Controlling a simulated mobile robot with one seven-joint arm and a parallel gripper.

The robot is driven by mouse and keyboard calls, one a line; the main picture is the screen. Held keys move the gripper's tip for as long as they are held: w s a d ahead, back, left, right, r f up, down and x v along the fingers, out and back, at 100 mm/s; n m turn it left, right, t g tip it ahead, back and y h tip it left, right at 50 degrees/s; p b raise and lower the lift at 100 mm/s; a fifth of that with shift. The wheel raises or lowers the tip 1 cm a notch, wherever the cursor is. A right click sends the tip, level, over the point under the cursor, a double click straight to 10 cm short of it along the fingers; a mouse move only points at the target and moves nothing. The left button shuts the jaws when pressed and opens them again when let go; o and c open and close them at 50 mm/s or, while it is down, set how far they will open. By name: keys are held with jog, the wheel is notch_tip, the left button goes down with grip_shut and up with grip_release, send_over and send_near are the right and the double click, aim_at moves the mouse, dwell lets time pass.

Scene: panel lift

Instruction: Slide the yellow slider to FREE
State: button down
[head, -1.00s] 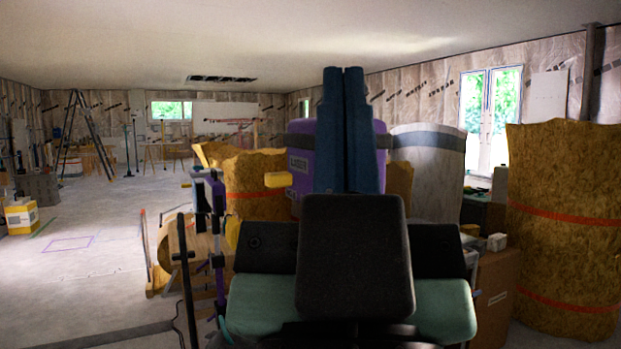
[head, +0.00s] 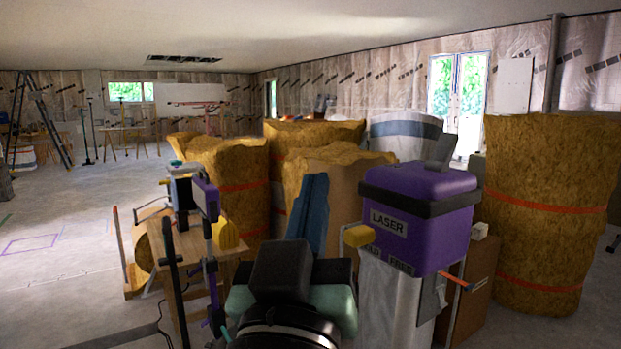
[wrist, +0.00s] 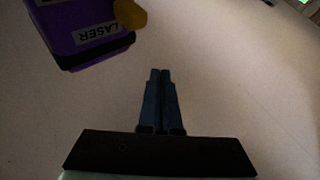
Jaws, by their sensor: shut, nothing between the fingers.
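The yellow slider (head: 357,236) sticks out from the front of a purple box (head: 430,232) marked LASER. It sits near the box's left end, above a partly hidden label ending in ED. The FREE label (head: 401,266) is to its right. In the wrist view the slider (wrist: 130,14) is at the top, beside the purple box (wrist: 85,25). My gripper (head: 314,178) has blue fingers, closed together and empty, pointing up to the left of the slider and apart from it. The closed fingertips (wrist: 160,72) also show in the wrist view.
A wooden stand (head: 180,265) with tools is close on the left. Insulation rolls (head: 235,170) stand behind, and a large strapped roll (head: 545,210) stands at the right. An orange-tipped lever (head: 457,282) projects below the purple box. Open floor lies at the left.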

aim_at(359, 236)
jog(key=w+a+f+n+g+h+p, duration=0.45)
jog(key=f+g+p, duration=0.2)
jog(key=p, duration=0.95)
jog(key=s+a+r+n+g+h+p, duration=0.1)
jog(key=s+n+h+p, duration=0.3)
jog(key=p, duration=1)
jog(key=shift+s+a+r+n+g, duration=0.25)
jog(key=shift+s+a+n+g, duration=0.4)
jog(key=shift+s, duration=0.75)
jog(key=shift+d, duration=0.15)
jog(key=p+x, duration=0.4)
jog(key=x, duration=0.6)
jog(key=s+d+p, duration=0.2)
jog(key=s, duration=0.1)
jog(key=shift+r, duration=0.1)
jog(key=shift+s, duration=0.1)
